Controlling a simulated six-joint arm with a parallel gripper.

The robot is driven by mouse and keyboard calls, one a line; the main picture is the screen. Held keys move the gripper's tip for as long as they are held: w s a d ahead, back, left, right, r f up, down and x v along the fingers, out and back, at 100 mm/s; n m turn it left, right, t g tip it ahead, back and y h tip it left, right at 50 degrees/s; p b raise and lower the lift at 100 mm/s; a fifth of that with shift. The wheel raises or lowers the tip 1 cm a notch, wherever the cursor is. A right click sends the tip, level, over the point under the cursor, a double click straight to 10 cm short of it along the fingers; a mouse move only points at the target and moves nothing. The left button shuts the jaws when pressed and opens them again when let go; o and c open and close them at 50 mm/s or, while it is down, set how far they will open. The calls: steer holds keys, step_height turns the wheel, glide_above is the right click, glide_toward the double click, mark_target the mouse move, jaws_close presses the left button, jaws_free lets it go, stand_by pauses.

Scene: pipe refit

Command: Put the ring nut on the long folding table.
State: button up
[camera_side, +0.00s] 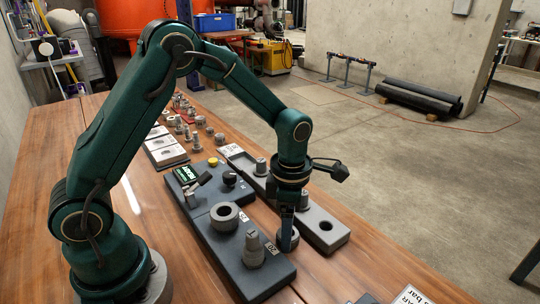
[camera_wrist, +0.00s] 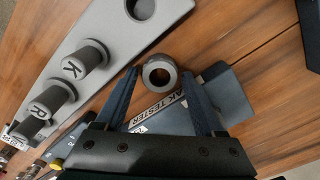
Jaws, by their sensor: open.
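The grey ring nut (camera_wrist: 146,75) shows in the wrist view between the tips of my gripper (camera_wrist: 161,74), with a gap to each finger. Its hole faces the camera. In the side view, a ring (camera_side: 294,236) shows beside the fingers of my gripper (camera_side: 287,243), which partly hide it. It appears low over or on the wood strip between the dark tester base and the grey board; I cannot tell whether it touches the wood. My gripper is open and points down. The long wooden table (camera_side: 55,150) runs under everything; it also shows in the wrist view (camera_wrist: 225,35).
The dark tester base (camera_side: 225,255) carries a thick ring (camera_side: 224,215) and a stepped plug (camera_side: 253,248). A grey holed board (camera_side: 325,232) with plugs lies to its right. Several fittings (camera_side: 190,135) stand farther back. Bare wood lies along the table's left side.

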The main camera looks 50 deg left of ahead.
step_height(320, 180, up, 11)
steer(key=s+a+r+m+t, duration=0.1)
steer(key=s+m+t, duration=0.1)
steer(key=s+m, duration=0.5)
steer(key=s+a+r+m+t, duration=0.1)
steer(key=s+m, duration=0.5)
steer(key=m, duration=1.4)
steer(key=r+t, duration=0.1)
steer(key=t, duration=0.1)
steer(key=shift+s+r+t, duration=0.3)
steer(key=shift+s, duration=0.05)
